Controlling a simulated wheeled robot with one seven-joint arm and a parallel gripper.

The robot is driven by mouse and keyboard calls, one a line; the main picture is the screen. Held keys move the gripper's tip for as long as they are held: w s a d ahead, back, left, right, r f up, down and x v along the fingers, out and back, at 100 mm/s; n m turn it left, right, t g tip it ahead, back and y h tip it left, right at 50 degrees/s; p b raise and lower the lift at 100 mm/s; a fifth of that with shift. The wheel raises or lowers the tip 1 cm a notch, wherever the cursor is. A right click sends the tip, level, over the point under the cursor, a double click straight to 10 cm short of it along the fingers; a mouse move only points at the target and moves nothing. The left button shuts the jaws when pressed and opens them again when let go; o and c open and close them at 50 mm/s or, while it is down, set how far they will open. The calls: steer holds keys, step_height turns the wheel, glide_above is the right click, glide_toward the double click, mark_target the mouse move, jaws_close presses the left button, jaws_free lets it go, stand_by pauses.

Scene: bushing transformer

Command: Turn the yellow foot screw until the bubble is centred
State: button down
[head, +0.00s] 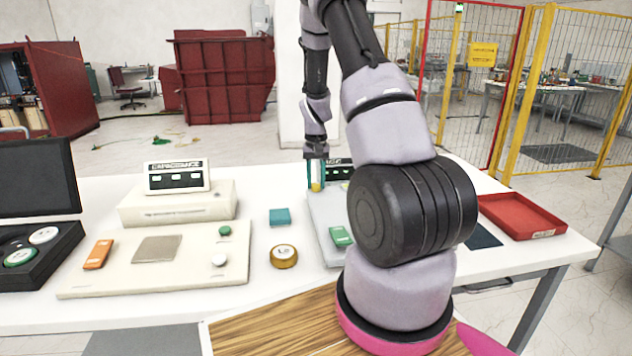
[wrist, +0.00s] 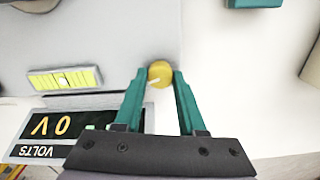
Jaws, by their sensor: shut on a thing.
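The yellow foot screw (wrist: 160,74) is a round knob with a white pointer mark, at the edge of a grey instrument plate (wrist: 130,35). My gripper (wrist: 160,78) has teal fingers on either side of the screw and is shut on it. In the head view my gripper (head: 316,178) points down at the plate's far left corner, with the yellow screw (head: 316,187) between its fingers. The yellow-green bubble vial (wrist: 64,79) lies left of the screw in the wrist view. A pale bubble shows near its middle; its exact centring is too small to tell.
A red tray (head: 522,216) is at right.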

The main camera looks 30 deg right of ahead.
mark_target(316, 184)
steer(key=shift+m, duration=1.5)
steer(key=c, duration=0.5)
jaws_free()
step_height(316, 184, up, 11)
